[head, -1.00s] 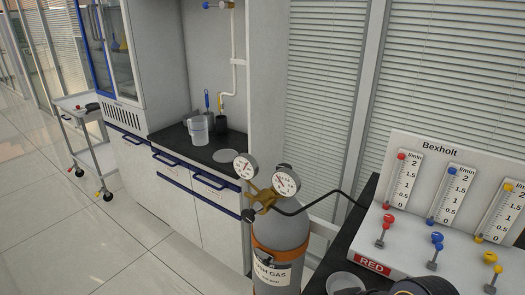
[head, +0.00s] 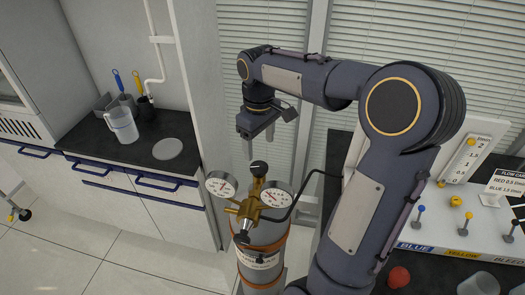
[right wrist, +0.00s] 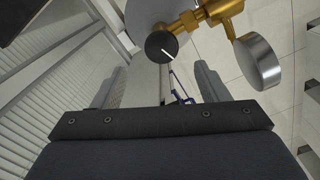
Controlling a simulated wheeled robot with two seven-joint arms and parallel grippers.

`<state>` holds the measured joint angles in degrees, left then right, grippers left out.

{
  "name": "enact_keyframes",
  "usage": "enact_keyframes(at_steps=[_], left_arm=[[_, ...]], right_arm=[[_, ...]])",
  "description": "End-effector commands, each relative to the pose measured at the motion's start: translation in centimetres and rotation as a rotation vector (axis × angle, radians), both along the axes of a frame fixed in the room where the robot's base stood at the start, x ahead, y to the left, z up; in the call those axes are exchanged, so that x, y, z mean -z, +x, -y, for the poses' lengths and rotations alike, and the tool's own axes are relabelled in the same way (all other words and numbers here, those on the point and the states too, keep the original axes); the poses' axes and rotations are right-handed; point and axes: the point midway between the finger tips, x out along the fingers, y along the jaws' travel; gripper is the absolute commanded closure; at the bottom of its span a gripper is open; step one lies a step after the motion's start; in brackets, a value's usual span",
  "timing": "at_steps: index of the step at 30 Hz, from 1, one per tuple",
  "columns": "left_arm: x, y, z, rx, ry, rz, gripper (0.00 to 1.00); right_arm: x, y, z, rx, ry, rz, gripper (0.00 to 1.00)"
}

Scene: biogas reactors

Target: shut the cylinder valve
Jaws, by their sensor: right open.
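The grey gas cylinder (head: 262,236) stands upright with a brass regulator (head: 250,208) and two round gauges on top. Its valve has a black round knob (head: 258,168) at the very top; a black knob with a white line shows in the right wrist view (right wrist: 161,45). A second black knob (head: 242,237) sits at the regulator's front. My right gripper (head: 258,141) is open and empty, pointing down just above and behind the top knob in the head view. In the right wrist view its two fingers (right wrist: 161,86) are spread apart. My left gripper is not in view.
A black hose (head: 305,180) runs right from the regulator towards the flow panel. A bench with coloured knobs (head: 463,226) stands right. A counter (head: 100,150) with a jug (head: 121,124) is at the left. Window blinds (head: 265,60) are behind.

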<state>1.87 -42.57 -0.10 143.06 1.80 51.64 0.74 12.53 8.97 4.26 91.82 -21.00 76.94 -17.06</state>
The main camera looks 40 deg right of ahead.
Motion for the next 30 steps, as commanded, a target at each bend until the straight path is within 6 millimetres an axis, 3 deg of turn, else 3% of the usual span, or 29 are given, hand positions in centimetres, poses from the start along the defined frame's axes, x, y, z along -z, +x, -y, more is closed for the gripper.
enact_keyframes(at_steps=[15,26,30], left_arm=[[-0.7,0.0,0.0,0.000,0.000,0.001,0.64],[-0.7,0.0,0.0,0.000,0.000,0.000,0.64],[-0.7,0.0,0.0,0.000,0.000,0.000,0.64]], right_arm=[[6.9,0.0,0.0,-0.001,-0.001,-0.005,0.32],[7.6,0.0,0.0,-0.001,-0.001,-0.003,0.32],[7.6,0.0,0.0,-0.001,0.000,-0.002,0.50]])
